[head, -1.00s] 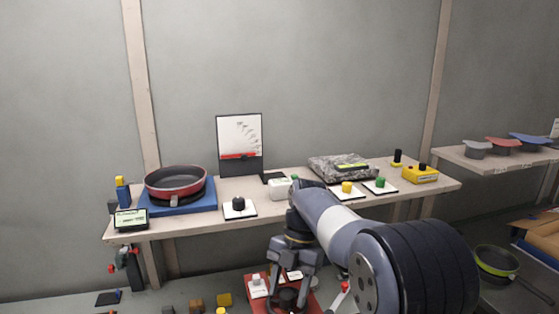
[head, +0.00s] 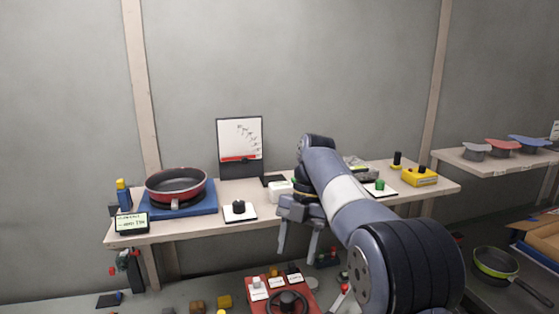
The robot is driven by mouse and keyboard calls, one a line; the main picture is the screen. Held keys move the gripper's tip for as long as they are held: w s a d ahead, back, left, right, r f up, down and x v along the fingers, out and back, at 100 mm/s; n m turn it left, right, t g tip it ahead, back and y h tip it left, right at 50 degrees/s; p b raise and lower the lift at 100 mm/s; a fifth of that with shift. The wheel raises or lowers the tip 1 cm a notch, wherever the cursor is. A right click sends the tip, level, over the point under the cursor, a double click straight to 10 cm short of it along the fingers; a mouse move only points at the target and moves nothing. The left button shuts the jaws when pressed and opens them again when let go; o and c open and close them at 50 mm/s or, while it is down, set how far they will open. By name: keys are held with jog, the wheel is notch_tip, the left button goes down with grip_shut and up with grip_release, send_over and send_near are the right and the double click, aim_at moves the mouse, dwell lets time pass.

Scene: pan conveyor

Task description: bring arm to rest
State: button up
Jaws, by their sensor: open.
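My gripper (head: 298,243) hangs in front of the bench's front edge, fingers pointing down. Its jaws are open and nothing shows between them. My arm reaches up from the lower right and bends down to the gripper. It hides part of the bench top, including much of a grey speckled slab (head: 361,172). Below the gripper, a red tray (head: 257,308) with small blocks on white cards stands near the floor, apart from the fingers.
The wooden bench (head: 190,228) carries a red pan (head: 176,184) on a blue base, a black knob (head: 239,207) on a white card, a white box (head: 281,191) and a yellow block (head: 420,177). A green-rimmed pan (head: 495,264) sits low at right. A shelf (head: 497,161) holds several lids.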

aim_at(288, 298)
jog(key=b+x, duration=0.1)
jog(key=x, duration=0.9)
jog(key=shift+s, duration=0.2)
jog(key=shift+f+m+b, duration=0.2)
jog(key=shift+m+b, duration=0.2)
jog(key=shift+b, duration=0.15)
jog(key=m+t+y+b, duration=0.1)
jog(key=m, duration=0.3)
jog(key=shift+d+m+b, duration=0.1)
jog(key=shift+m+b, duration=0.2)
jog(key=m+t, duration=0.1)
jog(key=m, duration=0.1)
jog(key=m+t+y+b, duration=0.1)
jog(key=m, duration=0.2)
jog(key=shift+s+r, duration=0.1)
jog(key=shift+s, duration=0.1)
jog(key=m+t, duration=0.2)
jog(key=m, duration=0.4)
jog(key=shift+s, duration=0.15)
jog(key=shift+s+m+t+h, duration=0.1)
jog(key=shift+m+t+h, duration=0.35)
jog(key=shift+m, duration=0.9)
jog(key=shift+m+t+h, duration=0.15)
jog(key=shift+m+t, duration=0.5)
jog(key=shift+m, duration=0.7)
